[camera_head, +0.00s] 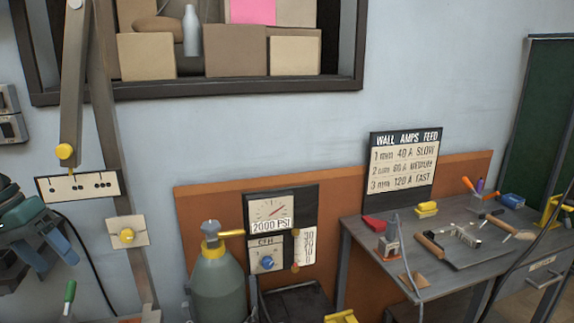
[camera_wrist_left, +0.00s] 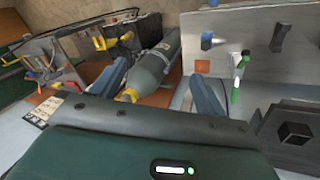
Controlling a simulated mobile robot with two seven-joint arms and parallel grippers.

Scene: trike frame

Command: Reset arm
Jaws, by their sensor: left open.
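My left gripper (camera_head: 48,248) is at the left edge of the head view, with its blue fingers pointing down and right. In the left wrist view its two blue fingers (camera_wrist_left: 158,90) stand wide apart. It is open, with nothing held between them. The grey-green gas cylinder (camera_head: 218,285) with a yellow collar stands to the right of the gripper, clear of it in the head view. The cylinder also shows in the left wrist view (camera_wrist_left: 155,70), beyond the fingers. My right gripper is in neither view.
A metal workbench (camera_head: 360,235) with several tools stands at the right. A gauge panel (camera_head: 280,225) is beside the cylinder. A grey post (camera_head: 105,130) with a hinged arm and yellow knobs rises near my left gripper. A green-handled tool (camera_head: 69,294) is below it. A shelf with boxes hangs above.

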